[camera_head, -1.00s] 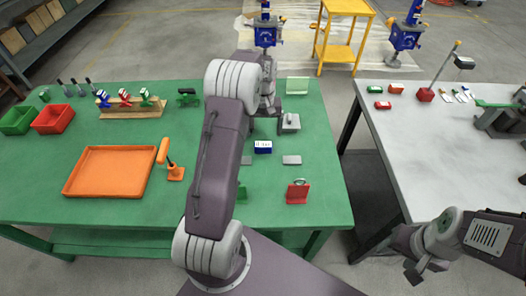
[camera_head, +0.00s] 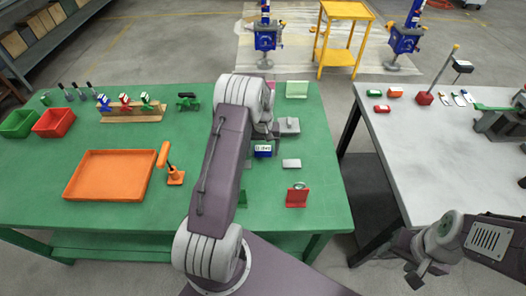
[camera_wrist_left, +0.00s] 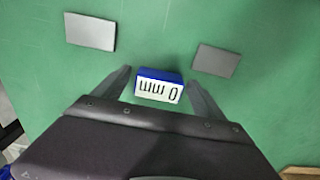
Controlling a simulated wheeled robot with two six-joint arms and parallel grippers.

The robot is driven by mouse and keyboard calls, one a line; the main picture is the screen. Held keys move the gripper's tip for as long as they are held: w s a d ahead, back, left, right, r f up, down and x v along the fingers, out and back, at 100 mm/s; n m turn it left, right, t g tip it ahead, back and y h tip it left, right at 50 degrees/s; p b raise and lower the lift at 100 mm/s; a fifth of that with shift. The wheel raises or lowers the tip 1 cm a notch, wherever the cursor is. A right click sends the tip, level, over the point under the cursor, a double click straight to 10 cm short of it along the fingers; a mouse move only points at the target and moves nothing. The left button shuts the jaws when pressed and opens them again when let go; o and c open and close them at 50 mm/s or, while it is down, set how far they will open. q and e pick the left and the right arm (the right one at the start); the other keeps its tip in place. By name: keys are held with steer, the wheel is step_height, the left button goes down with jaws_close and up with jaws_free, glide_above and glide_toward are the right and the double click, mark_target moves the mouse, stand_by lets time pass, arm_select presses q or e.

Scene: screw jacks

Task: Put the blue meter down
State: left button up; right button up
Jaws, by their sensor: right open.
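The blue meter (camera_head: 263,151), a small blue block with a white display face, sits over the green table (camera_head: 110,220) near its right part. In the left wrist view the meter (camera_wrist_left: 158,86) lies between the fingertips of my left gripper (camera_wrist_left: 160,76), with a narrow gap on each side. The left gripper looks open around it. Whether the meter touches the table is hard to tell. In the head view my left arm covers most of that gripper. My right gripper (camera_head: 415,275) is open and empty at the lower right, before the grey table.
Two grey plates (camera_wrist_left: 90,32) (camera_wrist_left: 217,60) lie close to the meter. A red stand (camera_head: 298,196) is in front of it and a grey block (camera_head: 287,126) behind. An orange tray (camera_head: 110,175) lies left; the grey table (camera_head: 430,150) stands right across a gap.

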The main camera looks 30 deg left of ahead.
mark_target(263, 149)
arm_select(q)
steer(key=c, duration=1.4)
steer(key=shift+w+r, duration=0.1)
steer(key=shift+r, duration=0.45)
step_height(263, 149, up, 3)
steer(key=d+r, duration=0.2)
steer(key=d, duration=0.2)
steer(key=d+r, duration=0.2)
steer(key=d, duration=0.1)
steer(key=d+r, duration=0.3)
steer(key=d, duration=0.1)
steer(key=shift+w+d+b, duration=0.25)
steer(key=shift+d+b, duration=0.05)
steer(key=shift+d, duration=0.05)
